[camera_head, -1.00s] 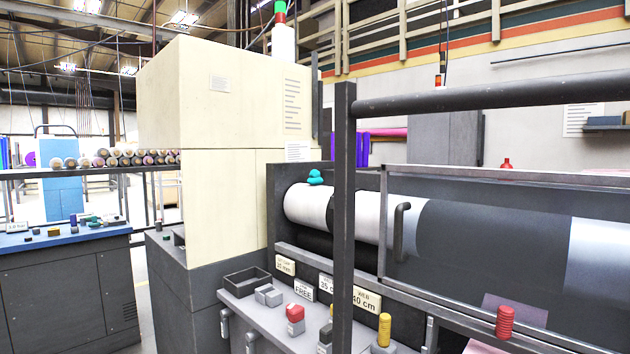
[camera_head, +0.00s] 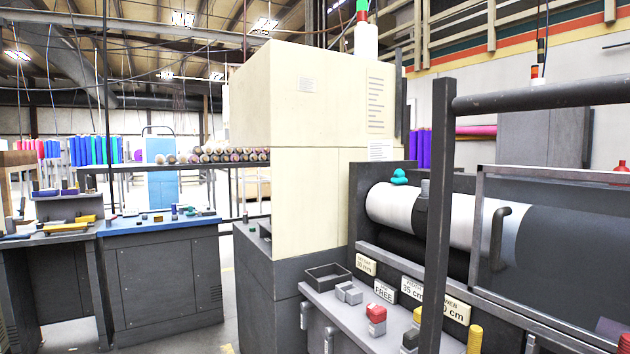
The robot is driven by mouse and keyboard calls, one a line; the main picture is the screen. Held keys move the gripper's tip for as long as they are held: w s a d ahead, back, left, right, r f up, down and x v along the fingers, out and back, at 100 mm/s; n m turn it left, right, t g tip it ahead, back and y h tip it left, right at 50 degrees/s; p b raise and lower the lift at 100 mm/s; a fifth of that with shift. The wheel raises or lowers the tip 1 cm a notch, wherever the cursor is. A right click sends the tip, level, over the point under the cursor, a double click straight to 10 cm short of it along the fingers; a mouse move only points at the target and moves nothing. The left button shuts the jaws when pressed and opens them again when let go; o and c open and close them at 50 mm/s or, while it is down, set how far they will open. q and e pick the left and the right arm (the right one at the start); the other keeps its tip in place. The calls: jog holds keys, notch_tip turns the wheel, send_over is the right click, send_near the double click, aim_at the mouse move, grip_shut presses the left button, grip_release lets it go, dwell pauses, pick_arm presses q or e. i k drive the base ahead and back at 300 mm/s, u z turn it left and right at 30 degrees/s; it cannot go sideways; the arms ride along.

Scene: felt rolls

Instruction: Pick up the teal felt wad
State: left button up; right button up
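The teal felt wad (camera_head: 399,177) is a small lumpy piece that rests on top of the white roll (camera_head: 392,205), near the roll's left end, beside the cream machine housing. Neither of my grippers shows in the head view, so nothing can be seen of what they hold.
A dark upright post (camera_head: 435,220) and rail (camera_head: 540,98) stand in front of the roller. A grey ledge (camera_head: 340,320) below holds a black tray (camera_head: 327,276), grey blocks and a red-topped block (camera_head: 376,315). A blue-topped bench (camera_head: 160,225) stands left, with open floor between.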

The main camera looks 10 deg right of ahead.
aim_at(399, 178)
jog(key=u, duration=0.8)
jog(key=i, duration=2.55)
jog(key=z, duration=3.4)
